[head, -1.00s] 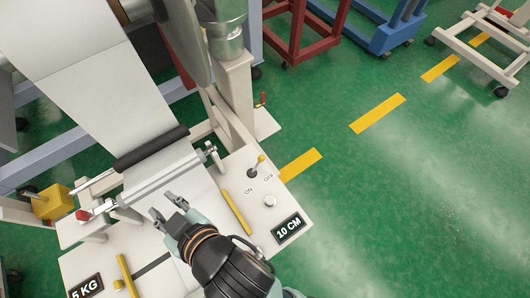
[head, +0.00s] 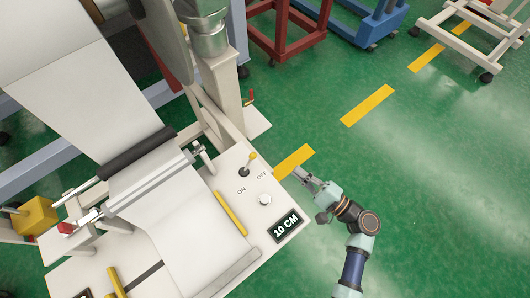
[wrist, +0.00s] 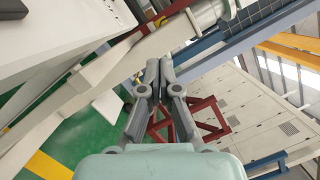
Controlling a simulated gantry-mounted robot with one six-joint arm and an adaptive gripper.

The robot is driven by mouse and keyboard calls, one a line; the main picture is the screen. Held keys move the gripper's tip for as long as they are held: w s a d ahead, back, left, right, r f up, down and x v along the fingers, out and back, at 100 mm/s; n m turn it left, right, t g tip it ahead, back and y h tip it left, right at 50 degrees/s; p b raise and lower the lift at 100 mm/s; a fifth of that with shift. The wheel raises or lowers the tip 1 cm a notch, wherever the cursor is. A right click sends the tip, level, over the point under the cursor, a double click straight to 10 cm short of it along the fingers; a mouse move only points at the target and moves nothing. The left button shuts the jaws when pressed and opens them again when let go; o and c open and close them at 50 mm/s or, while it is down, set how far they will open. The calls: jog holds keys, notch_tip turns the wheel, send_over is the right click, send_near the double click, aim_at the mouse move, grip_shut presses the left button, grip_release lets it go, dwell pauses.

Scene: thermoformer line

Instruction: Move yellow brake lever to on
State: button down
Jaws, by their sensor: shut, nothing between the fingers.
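The yellow-tipped brake lever (head: 249,163) stands on the white machine panel (head: 222,178), between the ON and OFF labels. Its knob leans toward the upper right, to the OFF side. My gripper (head: 297,172) is shut and empty, just off the panel's right edge. It is to the right of the lever and slightly lower in the picture, apart from it. In the wrist view my gripper (wrist: 153,66) shows with both fingers together. I cannot make out the lever in the wrist view.
A white knob (head: 265,199) and a 10 CM display (head: 286,227) sit on the panel near the lever. A yellow bar (head: 231,213) and a black roller (head: 137,153) are to the left. Green floor (head: 420,180) lies open to the right.

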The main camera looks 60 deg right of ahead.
aim_at(249, 163)
jog(key=w+a+r+b, duration=0.2)
jog(key=w+r, duration=0.1)
jog(key=w, duration=0.8)
jog(key=shift+a, duration=0.15)
